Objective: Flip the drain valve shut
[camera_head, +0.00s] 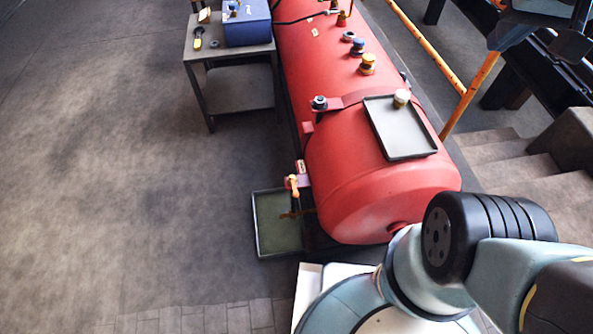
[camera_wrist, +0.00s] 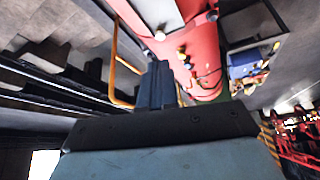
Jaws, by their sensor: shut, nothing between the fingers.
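The drain valve (camera_head: 294,186) is at the lower left side of the red boiler (camera_head: 345,190) in the head view. It has a yellow lever that hangs mostly downward, and a brown spout-like piece shows below it. A shallow grey tray (camera_head: 257,240) with a greenish inside lies on the floor beneath. My gripper (camera_wrist: 160,82) shows in the wrist view with its blue fingers together and nothing between them. It is away from the valve, and I cannot make out the valve in the wrist view.
A grey side table (camera_head: 228,51) with a blue toolbox (camera_head: 247,22) stands left of the boiler. A dark tray (camera_head: 401,128) lies on top of the boiler. A yellow rail (camera_head: 468,98) and steps (camera_head: 515,165) are to the right. The floor at left is clear.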

